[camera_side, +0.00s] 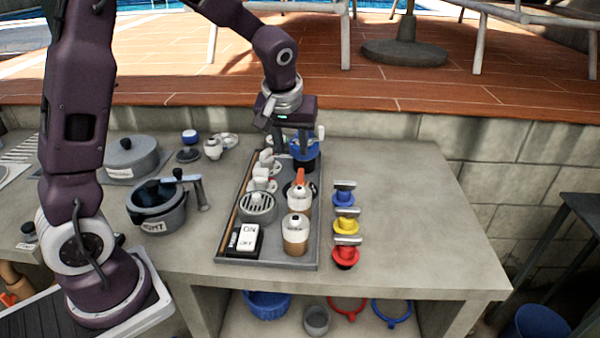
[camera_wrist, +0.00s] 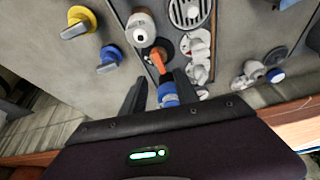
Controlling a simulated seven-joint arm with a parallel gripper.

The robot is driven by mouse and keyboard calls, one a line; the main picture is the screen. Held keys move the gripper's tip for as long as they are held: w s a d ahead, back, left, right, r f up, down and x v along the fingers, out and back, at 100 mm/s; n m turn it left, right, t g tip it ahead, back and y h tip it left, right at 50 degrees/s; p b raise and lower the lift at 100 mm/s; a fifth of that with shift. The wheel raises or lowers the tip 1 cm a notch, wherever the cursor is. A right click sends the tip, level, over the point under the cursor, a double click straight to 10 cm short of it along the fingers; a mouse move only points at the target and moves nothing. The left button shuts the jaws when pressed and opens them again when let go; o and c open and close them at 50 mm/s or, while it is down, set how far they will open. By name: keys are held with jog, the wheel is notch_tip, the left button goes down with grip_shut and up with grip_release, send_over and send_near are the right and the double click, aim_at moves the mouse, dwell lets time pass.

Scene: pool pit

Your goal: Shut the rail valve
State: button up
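No label marks the rail valve, so I cannot tell for sure which fitting it is. An orange lever (camera_side: 300,177) stands up from a dark fitting in the grey tray (camera_side: 314,255); in the wrist view the orange lever (camera_wrist: 157,61) lies just beyond my fingertips. Several white valve fittings (camera_side: 262,172) line the tray's left side and also show in the wrist view (camera_wrist: 198,48). My gripper (camera_side: 290,148) is low over the tray's far end, fingers apart. A blue-topped fitting (camera_wrist: 168,94) shows between the fingers, nearer the right one; contact is unclear.
The tray also holds an ON/OFF switch (camera_side: 246,240), a grilled pot (camera_side: 257,206) and two white-topped canisters (camera_side: 296,236). Blue, yellow and red (camera_side: 345,256) knobs stand to its right. The counter's right side is clear.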

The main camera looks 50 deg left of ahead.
jog(key=n, duration=0.1)
send_near(300, 175)
jog(key=shift+w+f, duration=0.25)
jog(key=shift+f, duration=0.15)
jog(key=x, duration=0.7)
jog(key=shift+a+f, duration=0.15)
jog(key=shift+f, duration=0.2)
jog(key=shift+c, duration=0.3)
grip_shut()
